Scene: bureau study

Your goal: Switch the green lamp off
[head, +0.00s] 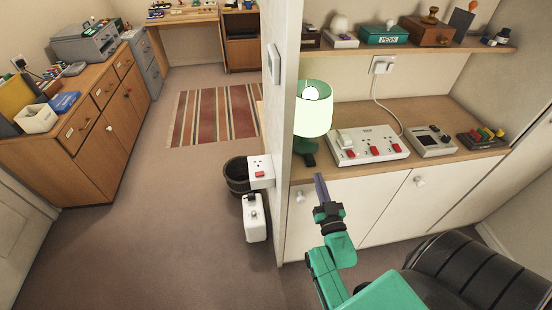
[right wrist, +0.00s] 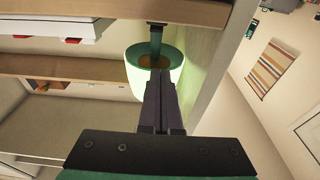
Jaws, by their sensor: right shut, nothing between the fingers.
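The green lamp (head: 313,112) stands at the left end of the wooden counter beside the wall edge. Its pale green shade glows brightly, and its darker green base (head: 306,145) shows below. A small dark piece (head: 310,160) lies at the counter's front edge by the base; I cannot tell whether it is the lamp's switch. My right gripper (head: 320,180) is shut and empty, just in front of and below that edge. In the right wrist view the lamp (right wrist: 135,82) appears upside down beyond the shut fingers (right wrist: 160,78), which partly cover it. My left gripper is not in view.
A white socket strip (head: 368,155) with red switches lies right of the lamp, plugged into the wall socket (head: 383,66). A grey device (head: 431,141) stands further right. A shelf (head: 400,49) runs above. White cupboard doors (head: 385,205) are below the counter.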

